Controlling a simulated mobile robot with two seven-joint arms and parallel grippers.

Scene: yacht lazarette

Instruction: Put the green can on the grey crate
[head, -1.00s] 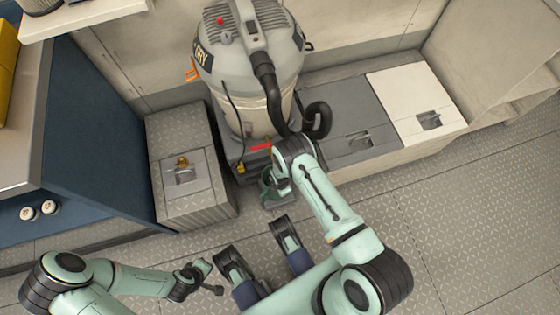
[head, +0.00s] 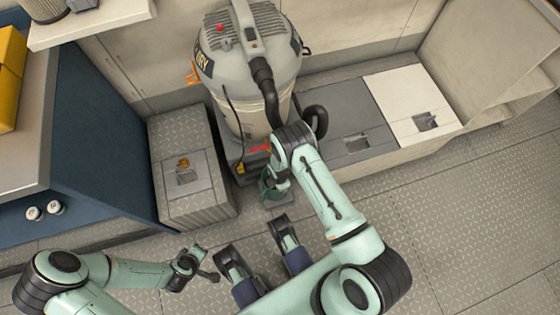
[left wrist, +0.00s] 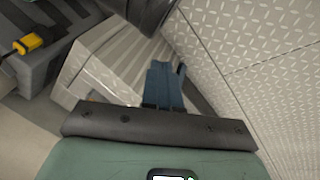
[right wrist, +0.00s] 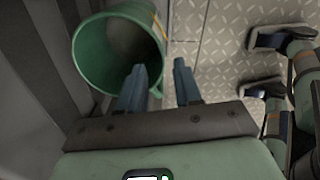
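The green can (head: 268,188) stands on the floor in front of the vacuum, partly hidden by my right gripper (head: 277,178). In the right wrist view the can (right wrist: 88,62) is open-topped and looks empty. My right gripper (right wrist: 160,88) has its fingers apart, one over the can's opening and one outside it, with the rim between them. I cannot tell whether they touch it. The grey crate (head: 182,133), ribbed-sided with a latch plate, stands left of the vacuum; it also shows in the left wrist view (left wrist: 115,62). My left gripper (head: 192,264) is shut and empty, low in front of the crate.
A large grey vacuum (head: 250,60) with a black hose stands right behind the can. A grey locker (head: 340,110) and a white locker lid (head: 412,90) lie to its right. A blue cabinet (head: 95,120) is at left. The floor at right is clear.

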